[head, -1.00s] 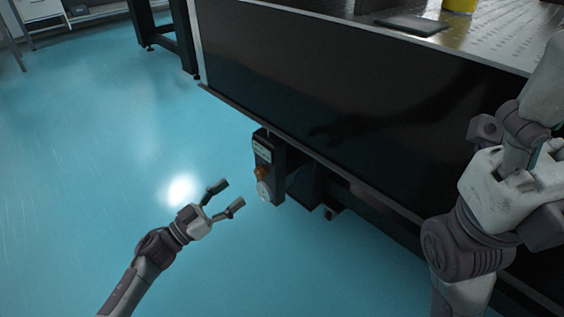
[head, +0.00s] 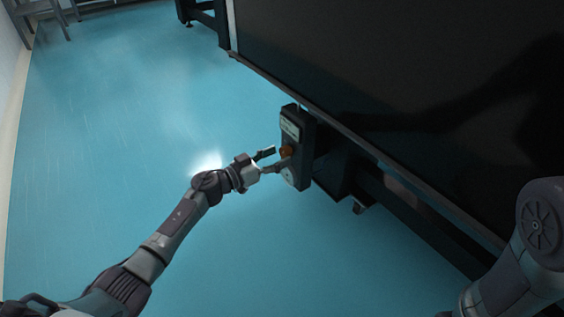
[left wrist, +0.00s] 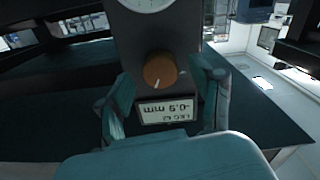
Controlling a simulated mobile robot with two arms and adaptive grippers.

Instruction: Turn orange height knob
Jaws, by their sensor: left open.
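The orange height knob (head: 287,152) sits on the dark control box (head: 291,118) under the optical table. In the left wrist view the knob (left wrist: 160,70) has a pale pointer mark, with a small display (left wrist: 166,112) beside it and a round white dial (left wrist: 150,3) at the top edge. My left gripper (head: 270,159) is open at the box, its fingers close to the knob. In the left wrist view the left gripper's fingers (left wrist: 165,95) stand on either side of the knob, apart from it. My right gripper is out of view.
The blue floor (head: 110,130) to the left is clear. Another table's dark leg (head: 210,20) stands at the back.

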